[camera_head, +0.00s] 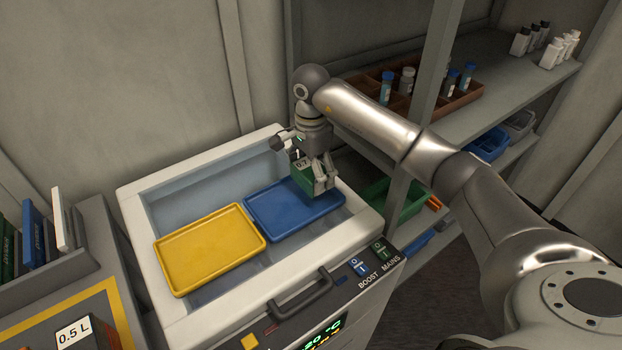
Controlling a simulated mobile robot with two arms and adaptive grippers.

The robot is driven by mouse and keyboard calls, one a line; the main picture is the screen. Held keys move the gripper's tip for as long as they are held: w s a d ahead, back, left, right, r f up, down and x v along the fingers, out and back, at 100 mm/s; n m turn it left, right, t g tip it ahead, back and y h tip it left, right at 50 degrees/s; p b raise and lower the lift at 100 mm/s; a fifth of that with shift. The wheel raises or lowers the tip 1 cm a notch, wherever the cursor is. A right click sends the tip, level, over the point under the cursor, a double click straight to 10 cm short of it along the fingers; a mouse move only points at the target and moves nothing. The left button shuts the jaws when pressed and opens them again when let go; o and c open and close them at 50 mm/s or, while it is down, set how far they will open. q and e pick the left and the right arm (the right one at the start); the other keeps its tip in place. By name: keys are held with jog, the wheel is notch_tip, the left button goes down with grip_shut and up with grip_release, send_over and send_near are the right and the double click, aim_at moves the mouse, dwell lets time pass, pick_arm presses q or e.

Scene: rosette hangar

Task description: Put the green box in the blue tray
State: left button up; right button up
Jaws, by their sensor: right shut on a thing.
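The green box (303,173) is held in my right gripper (318,180), which points down with its fingers closed around it. The box is over the right part of the blue tray (278,223); I cannot tell whether it touches the tray. Part of the box is hidden by the fingers. The blue tray lies inside the open white basin and otherwise looks empty. My left gripper is not in view.
A yellow tray (210,250) lies left of the blue tray in the white basin (155,193). A handle (300,297) and switches are on its front. A shelf unit (500,100) with bottles stands right, behind my arm. Books (35,235) stand far left.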

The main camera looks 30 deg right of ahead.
notch_tip(320, 180, down, 3)
jog(key=shift+w+f+p, duration=0.1)
jog(key=shift+p, duration=0.65)
jog(key=shift+d+f, duration=0.1)
jog(key=shift+f, duration=0.05)
jog(key=shift+f, duration=0.1)
jog(key=o, duration=1.1)
